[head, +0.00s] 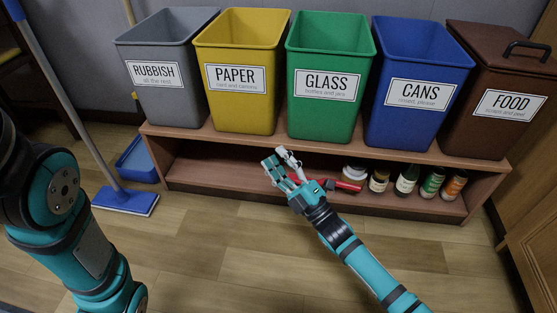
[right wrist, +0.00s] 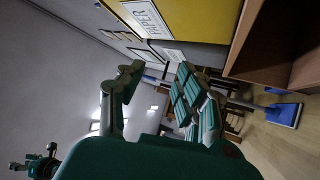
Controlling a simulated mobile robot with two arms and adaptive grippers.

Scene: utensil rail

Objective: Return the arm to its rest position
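My right arm (head: 365,265) is teal and black and reaches in from the lower right in the head view. Its gripper (head: 275,158) is in front of the low wooden shelf, below the yellow and green bins. In the right wrist view the two fingers of this gripper (right wrist: 158,75) stand apart, with nothing held between them. My left arm (head: 85,235) shows at the left edge of the head view. Its gripper is out of view.
Grey (head: 165,90), yellow (head: 240,105), green (head: 325,110), blue (head: 410,120) and brown (head: 490,130) bins stand on the shelf (head: 225,140). Several jars (head: 407,180) and a red item (head: 348,186) sit below. A blue mop (head: 125,200) stands left. Floor in front is clear.

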